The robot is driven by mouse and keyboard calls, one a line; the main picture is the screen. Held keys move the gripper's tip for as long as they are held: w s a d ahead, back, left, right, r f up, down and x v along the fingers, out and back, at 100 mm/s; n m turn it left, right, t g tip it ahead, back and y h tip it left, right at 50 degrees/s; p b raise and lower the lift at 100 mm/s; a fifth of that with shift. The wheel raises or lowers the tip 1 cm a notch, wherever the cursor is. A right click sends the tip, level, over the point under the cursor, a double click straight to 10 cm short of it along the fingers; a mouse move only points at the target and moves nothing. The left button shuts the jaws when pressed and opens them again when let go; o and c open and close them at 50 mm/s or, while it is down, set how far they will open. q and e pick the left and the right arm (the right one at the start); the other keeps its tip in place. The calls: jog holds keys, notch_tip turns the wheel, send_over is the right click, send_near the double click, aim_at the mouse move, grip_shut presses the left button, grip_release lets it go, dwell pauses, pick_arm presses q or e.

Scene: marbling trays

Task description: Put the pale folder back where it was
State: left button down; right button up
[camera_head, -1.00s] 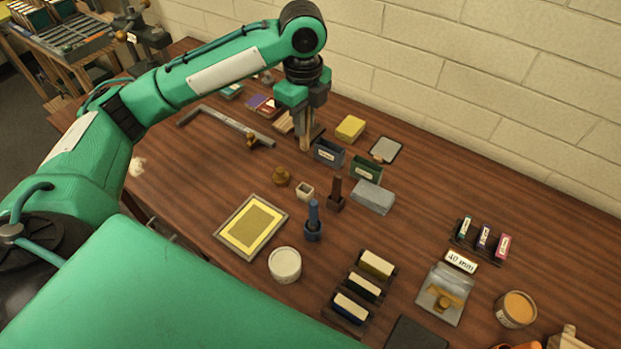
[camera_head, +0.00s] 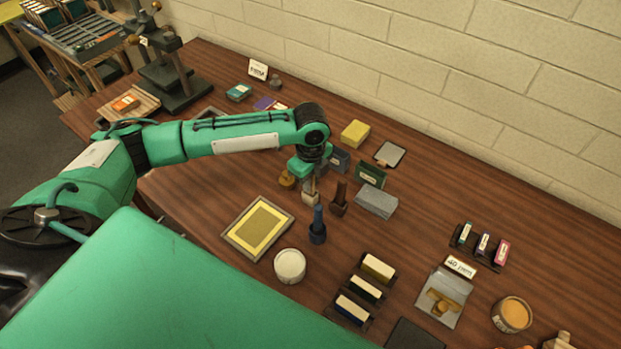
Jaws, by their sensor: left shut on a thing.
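My left gripper (camera_head: 309,176) points down over the middle of the table and is shut on the pale folder (camera_head: 309,187), a thin upright stick. The small cream square holder (camera_head: 310,200) is directly below it. The folder's lower end is at or in the holder's mouth; I cannot tell how deep. A dark brown tool (camera_head: 340,192) in its own holder stands just right of it, and a blue one (camera_head: 318,218) stands in front. My right gripper is not in view.
A brass knob-like piece (camera_head: 286,178) is close on the left of the gripper. Grey and green boxes (camera_head: 371,174) and a grey block (camera_head: 376,203) stand to the right. A yellow-sheeted tray (camera_head: 231,244) and white tub (camera_head: 290,268) are in front.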

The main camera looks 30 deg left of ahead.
pick_arm(q)
jog(key=shift+f, duration=0.2)
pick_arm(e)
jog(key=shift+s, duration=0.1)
pick_arm(q)
jog(key=c, duration=1.4)
grip_release()
jog(key=shift+f, duration=0.15)
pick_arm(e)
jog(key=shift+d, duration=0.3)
pick_arm(q)
notch_tip(320, 180, up, 12)
jog(key=b, duration=0.2)
jog(key=shift+f+b, duration=0.2)
jog(key=shift+b, duration=0.15)
jog(key=shift+r, duration=0.4)
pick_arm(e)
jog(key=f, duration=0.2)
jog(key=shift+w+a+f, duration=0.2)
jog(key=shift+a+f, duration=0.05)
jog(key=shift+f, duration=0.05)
